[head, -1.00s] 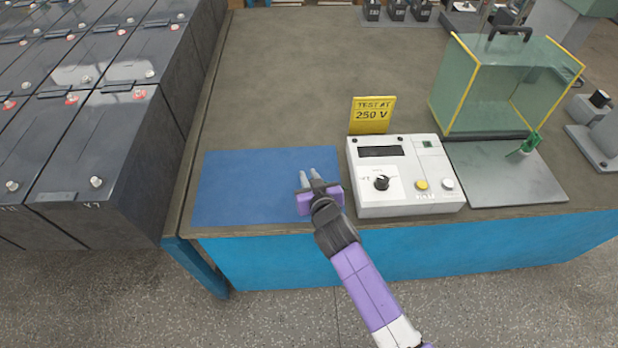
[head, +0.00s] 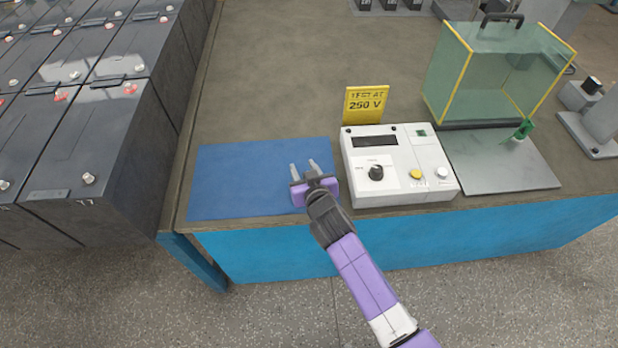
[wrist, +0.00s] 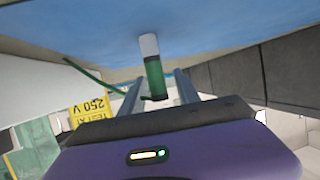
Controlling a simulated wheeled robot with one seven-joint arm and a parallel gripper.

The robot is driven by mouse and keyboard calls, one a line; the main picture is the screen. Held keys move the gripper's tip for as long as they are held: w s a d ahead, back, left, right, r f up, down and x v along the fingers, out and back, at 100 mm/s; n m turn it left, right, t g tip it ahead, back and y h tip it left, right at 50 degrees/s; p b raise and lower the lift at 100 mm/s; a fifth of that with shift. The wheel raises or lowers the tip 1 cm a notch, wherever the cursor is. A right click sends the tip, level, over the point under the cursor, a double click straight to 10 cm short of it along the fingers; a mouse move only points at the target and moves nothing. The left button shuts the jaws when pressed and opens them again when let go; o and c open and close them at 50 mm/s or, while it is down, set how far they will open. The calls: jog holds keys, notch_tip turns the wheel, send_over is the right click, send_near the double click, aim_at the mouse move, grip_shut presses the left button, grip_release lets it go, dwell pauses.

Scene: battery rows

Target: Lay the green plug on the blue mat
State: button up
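The blue mat (head: 250,175) lies on the bench's front left; in the wrist view its blue surface (wrist: 230,25) fills the top of an upside-down picture. My gripper (head: 302,167) is over the mat's right part, fingers spread. In the wrist view the green plug (wrist: 154,78), green with a white end, shows between the two fingers, with a gap on each side. Its white end points to the blue surface; I cannot tell whether it touches. The plug does not show at my gripper in the head view.
A white tester (head: 400,170) stands close right of my gripper, with a yellow 250 V sign (head: 366,104) behind it. Further right are a metal plate (head: 500,175) bearing a green fitting (head: 524,129) and a clear yellow-edged box (head: 490,80). Batteries (head: 100,150) stand left of the bench.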

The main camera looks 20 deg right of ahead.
jog(key=v, duration=1.2)
jog(key=s+f+y, duration=0.1)
jog(key=s+f, duration=0.1)
jog(key=s, duration=0.9)
jog(key=s+r, duration=0.4)
jog(key=s, duration=0.3)
jog(key=s+d+r+n+t, duration=0.1)
jog(key=s+r, duration=0.4)
jog(key=s, duration=0.3)
jog(key=s+d+r, duration=0.1)
jog(key=s+r, duration=0.3)
jog(key=s, duration=0.4)
jog(key=shift+r+y, duration=0.3)
jog(key=shift+r, duration=0.1)
jog(key=shift+d, duration=0.1)
